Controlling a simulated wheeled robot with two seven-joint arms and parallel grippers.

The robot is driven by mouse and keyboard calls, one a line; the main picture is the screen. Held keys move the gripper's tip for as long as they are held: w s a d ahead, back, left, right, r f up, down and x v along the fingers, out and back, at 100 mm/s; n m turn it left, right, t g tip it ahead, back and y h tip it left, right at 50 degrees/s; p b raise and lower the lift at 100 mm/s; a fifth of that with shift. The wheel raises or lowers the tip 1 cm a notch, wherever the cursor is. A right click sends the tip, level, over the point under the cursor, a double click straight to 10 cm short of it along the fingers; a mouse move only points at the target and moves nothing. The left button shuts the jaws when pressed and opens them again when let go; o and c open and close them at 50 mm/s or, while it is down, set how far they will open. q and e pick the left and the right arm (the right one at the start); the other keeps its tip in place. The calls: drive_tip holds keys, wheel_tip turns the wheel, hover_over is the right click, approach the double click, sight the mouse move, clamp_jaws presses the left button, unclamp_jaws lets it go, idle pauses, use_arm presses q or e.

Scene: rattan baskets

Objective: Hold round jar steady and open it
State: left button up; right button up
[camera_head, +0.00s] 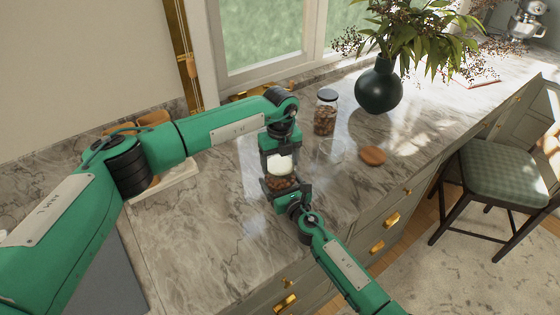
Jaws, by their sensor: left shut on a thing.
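The round jar (281,183) has brown contents in its lower part and a white top (280,163), which looks like its lid. It stands upright over the front part of the marble counter. My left gripper (280,158) points down from above and is shut on the white top. My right gripper (285,187) comes from the front, low at the jar's body, with dark fingers beside it. How tightly they close is too small to tell. The fingers partly hide the jar, and I cannot tell whether its base touches the counter.
To the right on the counter (215,255) are a dark-lidded glass jar of brown pieces (326,115), a clear glass (330,151) and a round wooden lid (373,155). A dark green vase (378,88) with leafy branches stands behind. A chair (500,175) stands right of the counter.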

sight(280, 165)
use_arm(q)
drive_tip(key=shift+n, duration=0.4)
use_arm(e)
drive_tip(key=shift+f, duration=0.1)
use_arm(q)
drive_tip(key=shift+r, duration=0.2)
drive_tip(key=shift+r, duration=0.95)
drive_tip(key=shift+r, duration=2)
use_arm(e)
drive_tip(key=o, duration=1.7)
